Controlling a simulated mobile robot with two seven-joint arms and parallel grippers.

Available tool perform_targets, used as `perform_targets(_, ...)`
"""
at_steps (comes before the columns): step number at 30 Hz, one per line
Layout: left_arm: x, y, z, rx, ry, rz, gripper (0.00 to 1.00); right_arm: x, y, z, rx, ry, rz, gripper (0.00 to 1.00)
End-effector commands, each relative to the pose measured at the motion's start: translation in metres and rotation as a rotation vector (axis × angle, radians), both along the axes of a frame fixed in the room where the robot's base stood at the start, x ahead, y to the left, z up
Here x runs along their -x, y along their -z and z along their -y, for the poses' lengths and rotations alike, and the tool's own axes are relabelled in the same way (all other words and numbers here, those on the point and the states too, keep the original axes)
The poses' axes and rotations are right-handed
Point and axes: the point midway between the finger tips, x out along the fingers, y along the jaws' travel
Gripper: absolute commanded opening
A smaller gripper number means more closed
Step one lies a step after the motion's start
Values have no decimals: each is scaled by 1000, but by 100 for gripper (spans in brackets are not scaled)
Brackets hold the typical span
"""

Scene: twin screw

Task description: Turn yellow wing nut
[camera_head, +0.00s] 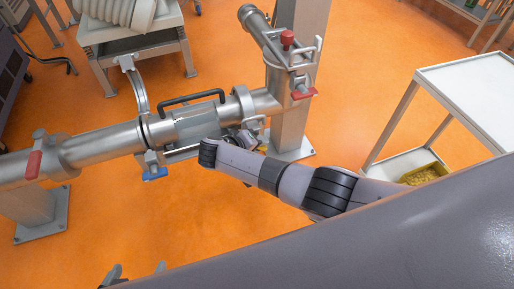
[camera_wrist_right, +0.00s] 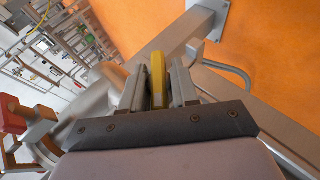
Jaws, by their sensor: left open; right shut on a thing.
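The yellow wing nut (camera_wrist_right: 158,78) stands between the two fingers of my right gripper (camera_wrist_right: 158,92) in the right wrist view. The right gripper is shut on it. In the head view, a small bit of yellow (camera_head: 263,149) shows beside the right gripper (camera_head: 250,139), at the right part of the steel pipe assembly (camera_head: 195,122); most of the nut is hidden there. My left gripper (camera_head: 138,275) shows only its fingertips at the bottom left of the head view. It is open, empty and far from the pipe.
A blue wing nut (camera_head: 155,174) hangs under the pipe's middle clamp. Red handles (camera_head: 34,165) (camera_head: 303,93) sit at the pipe's left and right. A white cart (camera_head: 480,90) with a yellow bin (camera_head: 425,175) stands at right. Orange floor below the pipe is clear.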

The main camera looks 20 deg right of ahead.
Motion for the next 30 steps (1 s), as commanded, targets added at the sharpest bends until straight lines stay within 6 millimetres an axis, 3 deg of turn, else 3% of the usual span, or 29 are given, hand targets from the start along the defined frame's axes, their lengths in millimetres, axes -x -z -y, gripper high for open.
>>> perform_targets(17,-3,-1,3,5,6,9,100,3,3,3,39,5,-9,0)
perform_targets(18,-3,-1,2,5,5,9,100,3,4,3,39,5,-9,32)
perform_targets(19,-3,0,2,5,5,9,100,3,4,3,39,5,-9,40)
perform_targets(30,-4,-3,0,0,2,9,100,3,-3,-3,37,2,-4,40)
